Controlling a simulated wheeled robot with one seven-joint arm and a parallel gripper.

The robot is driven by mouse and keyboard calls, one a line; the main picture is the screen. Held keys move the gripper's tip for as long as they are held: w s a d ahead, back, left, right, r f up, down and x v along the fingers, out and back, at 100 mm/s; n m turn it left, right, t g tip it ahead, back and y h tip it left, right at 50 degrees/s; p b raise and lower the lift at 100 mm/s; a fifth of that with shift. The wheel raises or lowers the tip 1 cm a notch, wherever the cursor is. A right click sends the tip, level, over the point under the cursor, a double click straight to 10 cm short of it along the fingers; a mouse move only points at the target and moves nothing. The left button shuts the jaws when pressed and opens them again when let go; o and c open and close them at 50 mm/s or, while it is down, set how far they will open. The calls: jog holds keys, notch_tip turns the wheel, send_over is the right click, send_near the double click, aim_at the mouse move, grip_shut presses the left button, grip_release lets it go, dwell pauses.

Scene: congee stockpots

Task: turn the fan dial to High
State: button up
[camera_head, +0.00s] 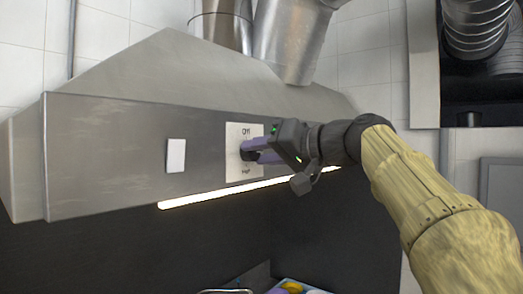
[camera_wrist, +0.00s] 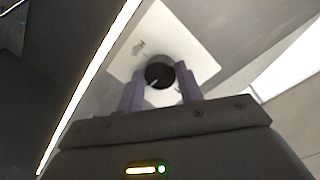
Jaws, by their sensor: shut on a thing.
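The fan dial (camera_wrist: 161,70) is a round black knob on a pale label plate (camera_head: 236,168) on the front of the steel hood. The plate reads "Off" above the dial and has a label below it. A small white mark shows on the knob's lower left edge in the wrist view, away from the printed word at the plate's upper left. My gripper (camera_wrist: 160,84) has its two purple fingers on either side of the dial, shut on it. In the head view the gripper (camera_head: 251,150) reaches the dial from the right and hides part of it.
The hood (camera_head: 110,150) has a lit strip (camera_head: 215,193) along its lower edge. A blank white plate (camera_head: 176,156) sits left of the dial. Metal ducts (camera_head: 290,45) rise above. Below the hood is a dark wall with a few colourful items (camera_head: 292,287) at the bottom.

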jog(key=m, duration=0.4)
jog(key=shift+r+g+y+p, duration=0.1)
jog(key=shift+g+y+p, duration=0.2)
jog(key=shift+y+p, duration=0.1)
jog(key=m, duration=0.4)
jog(key=shift+y+p, duration=0.3)
jog(key=shift+w+m+y+p, duration=0.1)
jog(key=shift+m+y+p, duration=0.4)
jog(key=shift+m, duration=3.7)
jog(key=o, duration=1)
jog(key=shift+d, duration=0.1)
